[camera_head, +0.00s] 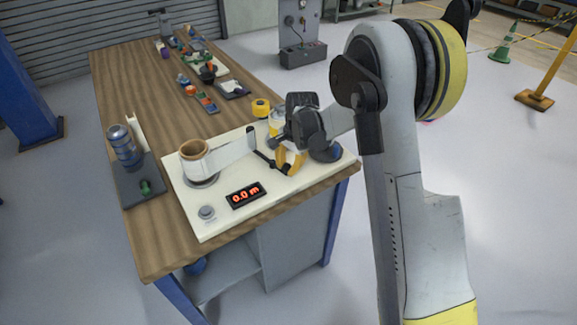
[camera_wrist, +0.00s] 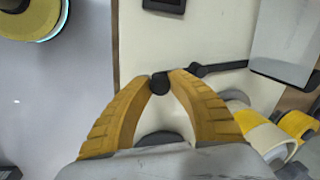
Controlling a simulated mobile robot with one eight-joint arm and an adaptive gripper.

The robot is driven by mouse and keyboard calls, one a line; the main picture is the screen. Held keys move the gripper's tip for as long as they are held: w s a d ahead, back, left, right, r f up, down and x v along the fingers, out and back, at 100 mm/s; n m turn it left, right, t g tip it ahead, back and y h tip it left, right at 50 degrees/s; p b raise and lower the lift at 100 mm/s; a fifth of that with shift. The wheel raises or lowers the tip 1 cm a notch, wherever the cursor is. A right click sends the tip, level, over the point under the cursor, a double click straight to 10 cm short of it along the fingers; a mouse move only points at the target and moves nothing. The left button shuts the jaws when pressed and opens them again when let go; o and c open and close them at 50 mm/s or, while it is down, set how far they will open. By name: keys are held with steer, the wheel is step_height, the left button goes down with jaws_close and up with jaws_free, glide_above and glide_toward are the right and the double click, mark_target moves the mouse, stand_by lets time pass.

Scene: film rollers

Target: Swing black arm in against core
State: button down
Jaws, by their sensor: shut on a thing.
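The core (camera_head: 195,158) is a brown cardboard ring standing upright at the left of the cream board. A pale film band (camera_head: 232,151) runs from it toward the right. The thin black arm (camera_head: 262,159) lies at the band's right end, apart from the core. My gripper (camera_head: 290,162) reaches down over the board's right part. In the wrist view, my gripper's yellow fingers (camera_wrist: 161,80) are shut on the round black knob (camera_wrist: 160,84) at the end of the black arm (camera_wrist: 222,67). The arm's far end is hidden beside the film band (camera_wrist: 288,40).
The cream board (camera_head: 222,221) carries a red-digit display (camera_head: 246,195) and a grey button (camera_head: 207,213). A yellow roll (camera_head: 260,107) stands behind it. A dark tray with a blue-grey canister (camera_head: 125,150) is at left. Small parts lie farther along the wooden table (camera_head: 130,82).

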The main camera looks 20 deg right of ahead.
steer(key=a+m, duration=0.1)
steer(key=m, duration=0.1)
steer(key=shift+s+a+m, duration=0.35)
steer(key=shift+a+m, duration=0.05)
steer(key=shift+s+a+m+h, duration=0.1)
steer(key=shift+a+m+h, duration=0.6)
steer(key=shift+m, duration=0.8)
steer(key=shift+a, duration=0.15)
steer(key=c, duration=1.2)
jaws_free()
steer(key=shift+o, duration=0.2)
steer(key=shift+r, duration=0.1)
step_height(320, 180, up, 12)
steer(key=s, duration=0.2)
steer(key=shift+s, duration=0.15)
